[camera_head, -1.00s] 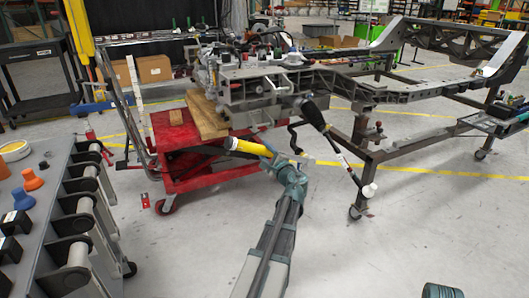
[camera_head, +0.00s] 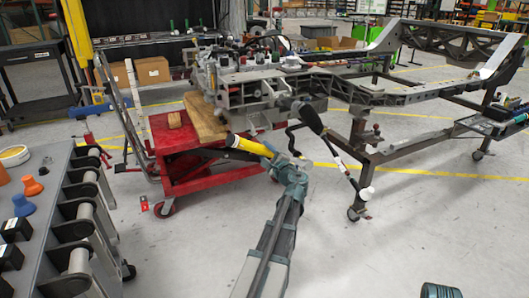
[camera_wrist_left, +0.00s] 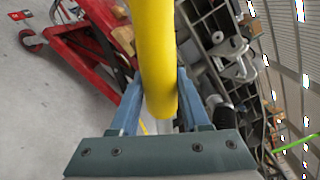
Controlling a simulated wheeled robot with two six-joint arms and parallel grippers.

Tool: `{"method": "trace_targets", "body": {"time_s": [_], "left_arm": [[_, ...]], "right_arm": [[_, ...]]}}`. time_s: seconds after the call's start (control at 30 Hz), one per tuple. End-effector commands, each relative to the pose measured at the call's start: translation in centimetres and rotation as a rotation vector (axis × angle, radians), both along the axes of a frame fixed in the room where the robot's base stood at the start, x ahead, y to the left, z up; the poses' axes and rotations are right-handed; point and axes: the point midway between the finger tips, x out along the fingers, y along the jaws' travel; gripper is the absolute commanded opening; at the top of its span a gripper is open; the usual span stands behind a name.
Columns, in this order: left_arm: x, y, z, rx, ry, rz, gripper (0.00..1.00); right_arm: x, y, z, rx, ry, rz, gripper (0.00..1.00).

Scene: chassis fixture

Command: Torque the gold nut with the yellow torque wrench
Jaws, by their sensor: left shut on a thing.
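My left gripper (camera_head: 272,158) is shut on the yellow torque wrench (camera_head: 247,146) near its yellow end. The wrench points left, and its dark part reaches in front of the red cart. In the left wrist view the yellow handle (camera_wrist_left: 158,60) stands between the two blue fingers (camera_wrist_left: 160,112). The chassis (camera_head: 262,88) with its mechanical parts is behind and above the wrench. I cannot make out the gold nut in either view.
A red cart (camera_head: 190,148) with wooden blocks (camera_head: 205,118) stands under the chassis. A dark steel frame (camera_head: 400,152) is to the right. A grey tool cart (camera_head: 50,225) with cones and rollers is at the left.

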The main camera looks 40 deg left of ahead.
Motion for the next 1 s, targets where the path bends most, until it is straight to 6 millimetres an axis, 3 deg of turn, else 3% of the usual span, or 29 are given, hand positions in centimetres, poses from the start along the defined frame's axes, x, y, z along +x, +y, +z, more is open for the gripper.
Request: {"method": "trace_targets", "body": {"time_s": [1.0], "left_arm": [[0.42,-0.53,0.94,0.02,0.043,-0.001,0.0]], "right_arm": [[0.0,0.0,0.91,0.0,0.0,0.0,0.58]]}}
